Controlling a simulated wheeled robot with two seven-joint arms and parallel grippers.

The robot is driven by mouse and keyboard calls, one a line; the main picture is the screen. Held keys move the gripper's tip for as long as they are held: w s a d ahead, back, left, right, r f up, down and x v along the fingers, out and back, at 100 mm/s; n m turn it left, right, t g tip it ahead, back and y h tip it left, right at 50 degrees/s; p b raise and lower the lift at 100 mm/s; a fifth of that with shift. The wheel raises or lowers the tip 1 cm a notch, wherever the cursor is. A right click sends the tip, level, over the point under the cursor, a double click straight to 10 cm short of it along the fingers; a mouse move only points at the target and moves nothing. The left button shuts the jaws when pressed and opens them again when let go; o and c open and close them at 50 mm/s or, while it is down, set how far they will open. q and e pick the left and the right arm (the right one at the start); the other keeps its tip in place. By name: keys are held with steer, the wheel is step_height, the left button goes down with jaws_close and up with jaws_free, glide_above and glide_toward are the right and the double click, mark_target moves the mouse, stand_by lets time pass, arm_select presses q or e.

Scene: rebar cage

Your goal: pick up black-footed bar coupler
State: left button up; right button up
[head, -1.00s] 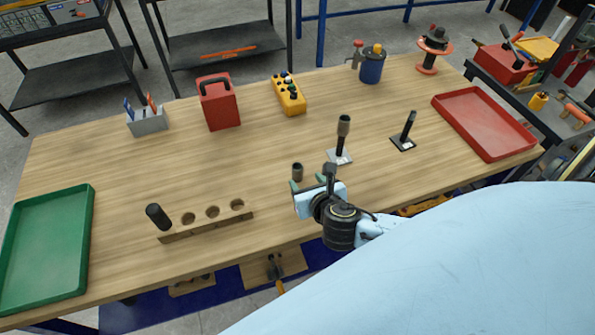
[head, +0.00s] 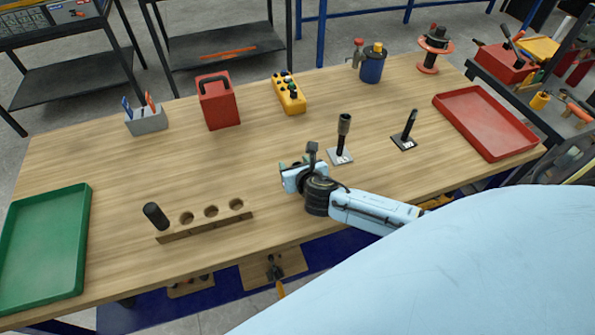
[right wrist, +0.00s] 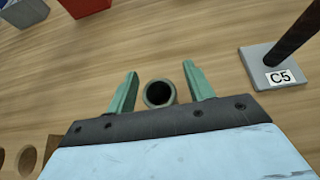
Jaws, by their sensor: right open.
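A round hollow grey-green coupler (right wrist: 160,93) stands upright on the table, its dark bore facing the right wrist camera. My right gripper (right wrist: 160,70) is open, with one green finger on each side of the coupler and visible gaps between. In the head view my right gripper (head: 292,174) is low over the middle of the table and hides this coupler. The coupler's foot colour cannot be seen now. A second coupler (head: 344,125) sits on top of a dark bar on a grey plate (head: 340,158). My left gripper is not in view.
A wooden rack (head: 204,221) with several holes holds a black cylinder (head: 156,216). A grey plate marked C5 (right wrist: 280,77) carries a bar right of the gripper. Another black bar (head: 410,124) stands on a dark plate. A green tray (head: 44,250) and red tray (head: 487,122) are at the sides.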

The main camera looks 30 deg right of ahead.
jaws_close()
